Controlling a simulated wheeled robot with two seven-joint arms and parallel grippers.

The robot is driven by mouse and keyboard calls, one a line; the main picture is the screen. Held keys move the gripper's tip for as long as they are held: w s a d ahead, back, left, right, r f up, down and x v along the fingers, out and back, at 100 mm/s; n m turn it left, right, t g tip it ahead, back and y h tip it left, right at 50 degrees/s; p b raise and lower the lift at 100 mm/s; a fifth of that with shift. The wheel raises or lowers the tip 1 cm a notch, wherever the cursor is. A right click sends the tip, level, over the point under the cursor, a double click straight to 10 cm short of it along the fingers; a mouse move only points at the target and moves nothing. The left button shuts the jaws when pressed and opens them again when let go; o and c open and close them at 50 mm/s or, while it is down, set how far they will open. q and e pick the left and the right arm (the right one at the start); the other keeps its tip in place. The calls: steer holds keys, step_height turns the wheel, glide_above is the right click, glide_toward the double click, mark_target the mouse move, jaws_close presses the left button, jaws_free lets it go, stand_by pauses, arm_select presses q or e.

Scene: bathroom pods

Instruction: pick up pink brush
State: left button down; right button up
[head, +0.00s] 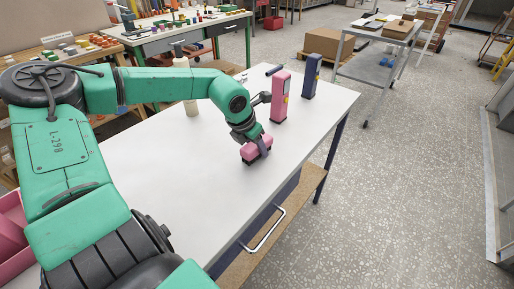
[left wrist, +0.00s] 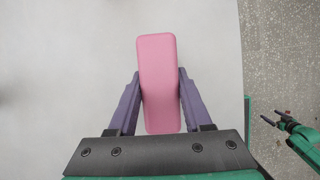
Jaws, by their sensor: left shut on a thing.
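The pink brush (head: 257,150) is a rounded pink block at the white table's right part in the head view. It also shows in the left wrist view (left wrist: 158,85), long and upright in the picture. My left gripper (head: 254,146) is shut on it, with a purple finger on each side (left wrist: 159,98). I cannot tell whether the brush touches the table. My right gripper (left wrist: 277,118) shows at the right edge of the left wrist view, over the floor, with its dark fingers apart and nothing between them.
The white tabletop (head: 150,160) is mostly clear. A tall pink dispenser (head: 281,98) and a blue one (head: 311,77) stand behind the brush. A pale bottle (head: 190,106) stands behind my left arm. A pink bin (head: 14,240) is at the lower left.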

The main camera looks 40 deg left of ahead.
arm_select(q)
steer(key=shift+r, duration=0.1)
steer(key=shift+r+p, duration=0.5)
steer(key=shift+p, duration=0.25)
step_height(320, 180, up, 19)
steer(key=shift+r+b, duration=0.2)
steer(key=shift+b, duration=0.15)
